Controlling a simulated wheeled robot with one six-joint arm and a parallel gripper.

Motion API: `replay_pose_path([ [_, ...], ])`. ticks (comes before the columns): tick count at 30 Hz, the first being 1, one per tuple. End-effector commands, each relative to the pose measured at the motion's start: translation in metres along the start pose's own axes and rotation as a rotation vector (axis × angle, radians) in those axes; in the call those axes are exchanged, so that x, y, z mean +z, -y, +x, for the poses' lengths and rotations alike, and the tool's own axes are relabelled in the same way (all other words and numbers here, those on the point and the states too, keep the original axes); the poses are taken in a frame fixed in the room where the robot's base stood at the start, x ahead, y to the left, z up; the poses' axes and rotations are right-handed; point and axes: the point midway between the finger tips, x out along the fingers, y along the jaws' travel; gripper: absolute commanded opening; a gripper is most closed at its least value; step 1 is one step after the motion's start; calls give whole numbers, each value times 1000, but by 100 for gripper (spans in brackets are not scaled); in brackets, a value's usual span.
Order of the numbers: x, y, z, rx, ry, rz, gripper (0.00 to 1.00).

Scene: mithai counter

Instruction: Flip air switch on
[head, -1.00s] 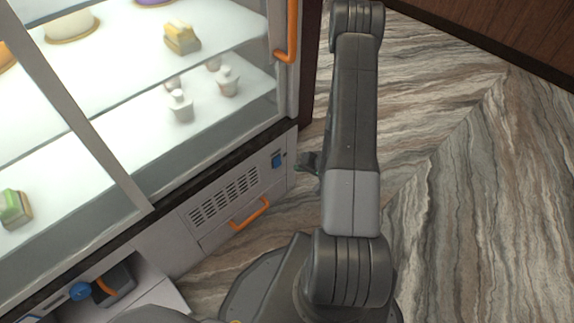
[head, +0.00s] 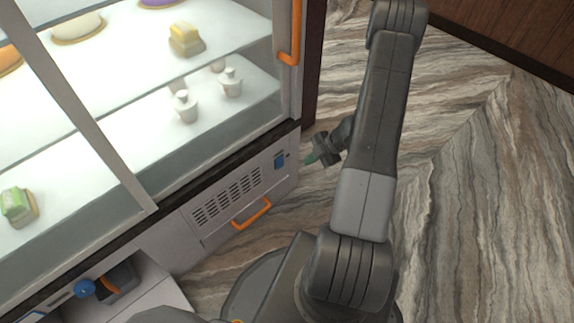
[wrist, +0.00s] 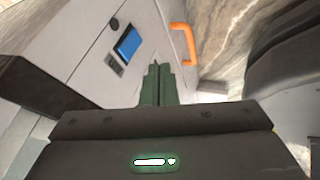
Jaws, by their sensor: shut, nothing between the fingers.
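A blue switch (head: 279,160), which I take to be the air switch, is set in the white lower panel of the display counter, near its right end. In the wrist view the blue rocker (wrist: 129,42) sits in a dark frame, up and left of the fingertips. Whether the rocker is on or off I cannot tell.
An orange handle (head: 251,212) sits below the vent grille (head: 226,198) on the same panel. A longer orange handle (head: 290,38) is on the glass case above. A blue knob (head: 85,288) stands at the lower left. The marble-patterned floor (head: 480,190) is clear at right.

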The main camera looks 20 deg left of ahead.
Motion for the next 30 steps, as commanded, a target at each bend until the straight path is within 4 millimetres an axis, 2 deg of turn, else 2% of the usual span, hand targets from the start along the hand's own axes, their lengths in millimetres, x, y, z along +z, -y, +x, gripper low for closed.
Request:
replay_pose_path([
  [5,3,1,-2,-13,6,-76,0],
  [14,3,1,-1,-13,5,-76,0],
  [17,3,2,5,-14,4,-75,0],
  [23,4,3,37,-15,2,-76,0],
  [30,5,4,90,-15,3,-76,0],
])
